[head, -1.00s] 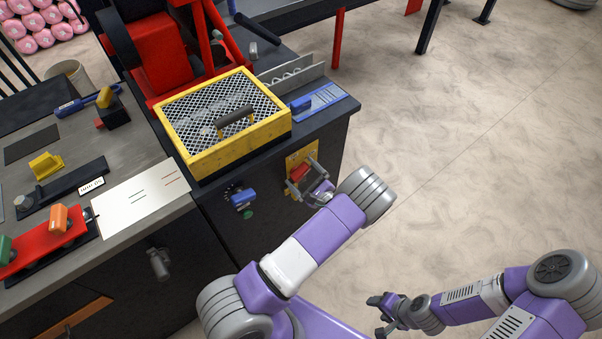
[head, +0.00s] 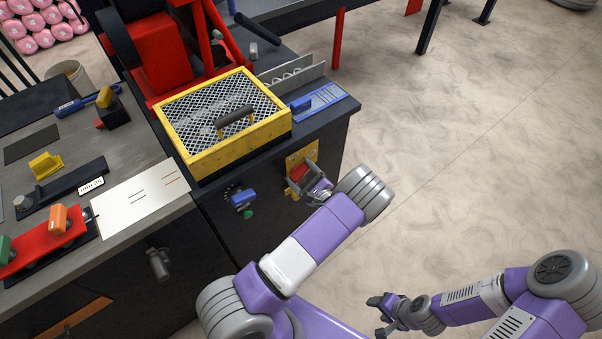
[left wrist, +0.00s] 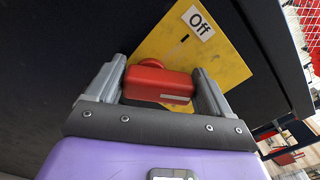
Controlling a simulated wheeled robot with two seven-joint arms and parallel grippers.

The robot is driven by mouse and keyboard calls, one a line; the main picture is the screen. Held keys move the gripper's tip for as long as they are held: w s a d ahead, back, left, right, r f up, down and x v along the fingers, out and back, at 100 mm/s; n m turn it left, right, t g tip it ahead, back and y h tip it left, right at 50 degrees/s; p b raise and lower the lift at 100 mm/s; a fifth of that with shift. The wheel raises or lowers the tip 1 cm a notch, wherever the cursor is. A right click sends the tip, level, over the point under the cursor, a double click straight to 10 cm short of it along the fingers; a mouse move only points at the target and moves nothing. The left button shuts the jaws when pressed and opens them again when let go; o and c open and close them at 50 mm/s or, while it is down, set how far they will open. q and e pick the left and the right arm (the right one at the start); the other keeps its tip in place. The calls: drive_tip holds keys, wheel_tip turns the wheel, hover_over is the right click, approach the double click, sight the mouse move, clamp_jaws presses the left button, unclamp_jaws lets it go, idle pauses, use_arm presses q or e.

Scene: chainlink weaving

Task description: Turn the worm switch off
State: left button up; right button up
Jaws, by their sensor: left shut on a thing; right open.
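The worm switch is a red knob (head: 299,172) on a yellow plate (head: 303,155) on the dark front of the machine cabinet. In the left wrist view, the red knob (left wrist: 158,84) sits between the two grey fingers of my left gripper (left wrist: 158,88), which is shut on it. The yellow plate (left wrist: 228,62) behind it carries a white "Off" label (left wrist: 198,22) with a short black mark below. In the head view my left gripper (head: 310,182) partly covers the knob. My right gripper (head: 380,316) is open and empty, low over the floor.
A blue switch (head: 242,197) with a green button (head: 248,215) sits left of the yellow plate. A yellow mesh-topped box (head: 240,155) stands above on the cabinet. A workbench (head: 60,290) with a red fixture (head: 45,250) is at left. The floor at right is clear.

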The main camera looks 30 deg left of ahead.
use_arm(q)
drive_tip(key=n+b, duration=0.1)
drive_tip(key=n, duration=0.1)
drive_tip(key=n+b, duration=0.1)
drive_tip(key=n, duration=0.1)
drive_tip(key=n+b, duration=0.1)
drive_tip(key=n, duration=0.1)
drive_tip(key=shift+s+a+f, duration=0.1)
drive_tip(key=shift+s, duration=0.2)
drive_tip(key=n+b, duration=0.1)
drive_tip(key=n, duration=0.1)
drive_tip(key=n+b, duration=0.2)
drive_tip(key=n, duration=0.1)
drive_tip(key=shift+s+a+n, duration=0.1)
drive_tip(key=shift+s+n, duration=0.15)
drive_tip(key=shift+n, duration=0.05)
drive_tip(key=o, duration=0.9)
drive_tip(key=v, duration=0.7)
drive_tip(key=shift+s+d, duration=0.15)
drive_tip(key=shift+d, duration=0.15)
